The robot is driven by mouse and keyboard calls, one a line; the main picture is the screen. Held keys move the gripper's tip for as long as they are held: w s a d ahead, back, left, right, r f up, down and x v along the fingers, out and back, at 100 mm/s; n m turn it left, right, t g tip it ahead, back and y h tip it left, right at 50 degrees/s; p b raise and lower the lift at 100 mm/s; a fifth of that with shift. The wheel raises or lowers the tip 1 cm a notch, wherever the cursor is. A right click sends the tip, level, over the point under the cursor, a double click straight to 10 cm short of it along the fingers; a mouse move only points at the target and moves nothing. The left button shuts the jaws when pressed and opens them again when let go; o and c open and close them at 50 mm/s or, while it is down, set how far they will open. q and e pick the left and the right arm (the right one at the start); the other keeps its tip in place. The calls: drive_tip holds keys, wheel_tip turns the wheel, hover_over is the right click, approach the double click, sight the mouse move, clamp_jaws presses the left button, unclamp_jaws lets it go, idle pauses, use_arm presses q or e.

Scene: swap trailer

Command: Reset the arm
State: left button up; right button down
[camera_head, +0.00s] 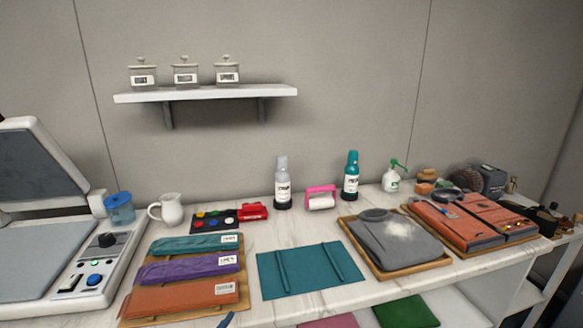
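Neither of my grippers nor any part of my arms can be made out in the head view. The task names no object. In front of me is a white marble-topped counter (352,293). A teal mat (308,270) with two raised strips lies flat at its middle. To its left, teal, purple and orange folded packs with labels lie in a row on a wooden board (137,310). To its right, a grey folded garment (392,240) with a pale dusty patch lies on a wooden tray. A small blue tip (227,320) shows at the bottom edge; I cannot tell what it is.
A press machine (85,275) with a raised lid stands at the left. A white pitcher (171,210), a pink lint roller (320,198), two bottles and a spray bottle (392,180) line the back. An orange garment (470,225) lies at right. A wall shelf (205,93) holds three jars.

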use_arm(q)
drive_tip(key=s+a+f+n+g+y, duration=0.1)
drive_tip(key=s+a+f+n+g, duration=0.3)
drive_tip(key=s+f, duration=0.5)
drive_tip(key=s+a+f+n+g+y, duration=0.15)
drive_tip(key=s+a+f+g, duration=0.25)
drive_tip(key=s+f+g, duration=0.5)
drive_tip(key=s+f+t, duration=0.1)
drive_tip(key=s+f, duration=0.3)
drive_tip(key=f, duration=0.9)
drive_tip(key=s+a+f+g, duration=0.1)
drive_tip(key=s+a+f, duration=0.1)
drive_tip(key=s+f, duration=0.8)
drive_tip(key=shift+s+a+p, duration=0.2)
drive_tip(key=shift+s+p, duration=0.15)
drive_tip(key=shift+s, duration=0.75)
drive_tip(key=shift+m, duration=0.25)
